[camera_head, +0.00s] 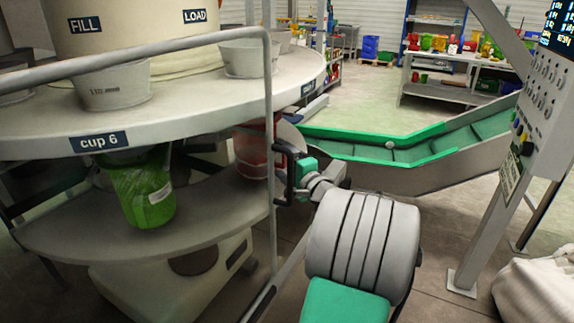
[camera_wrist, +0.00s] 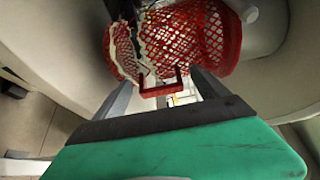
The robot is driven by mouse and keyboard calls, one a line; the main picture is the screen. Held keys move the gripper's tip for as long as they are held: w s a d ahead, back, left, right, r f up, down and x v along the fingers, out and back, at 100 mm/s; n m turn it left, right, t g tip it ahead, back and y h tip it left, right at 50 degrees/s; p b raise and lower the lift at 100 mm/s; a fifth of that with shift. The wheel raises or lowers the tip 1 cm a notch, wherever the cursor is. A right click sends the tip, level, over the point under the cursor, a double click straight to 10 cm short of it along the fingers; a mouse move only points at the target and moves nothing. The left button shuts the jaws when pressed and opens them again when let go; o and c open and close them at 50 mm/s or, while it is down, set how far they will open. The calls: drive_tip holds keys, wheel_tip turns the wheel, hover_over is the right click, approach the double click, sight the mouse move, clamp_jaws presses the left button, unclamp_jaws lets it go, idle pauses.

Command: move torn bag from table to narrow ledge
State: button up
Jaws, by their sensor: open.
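The torn bag is a red net bag (camera_head: 252,152) under the rim of the round upper table (camera_head: 210,112), above a lower round shelf (camera_head: 215,225). In the wrist view, the red net (camera_wrist: 195,40) shows a ragged pale tear on its left side, and a red bracket-like piece (camera_wrist: 165,88) hangs between my fingers. My gripper (camera_head: 285,172) is open beside the bag's right side. In the wrist view, my gripper (camera_wrist: 160,92) points at the bag; I cannot tell whether the fingers touch it. I cannot tell which surface is the narrow ledge.
A grey rail (camera_head: 269,120) stands upright close to my gripper and the bag. A green bag (camera_head: 145,192) hangs under cup 6 at left. A green conveyor (camera_head: 400,145) runs behind the arm. A control panel (camera_head: 530,130) stands at right.

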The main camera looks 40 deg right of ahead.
drive_tip(key=shift+c, duration=0.4)
drive_tip(key=c, duration=1.6)
drive_tip(key=shift+o, duration=0.2)
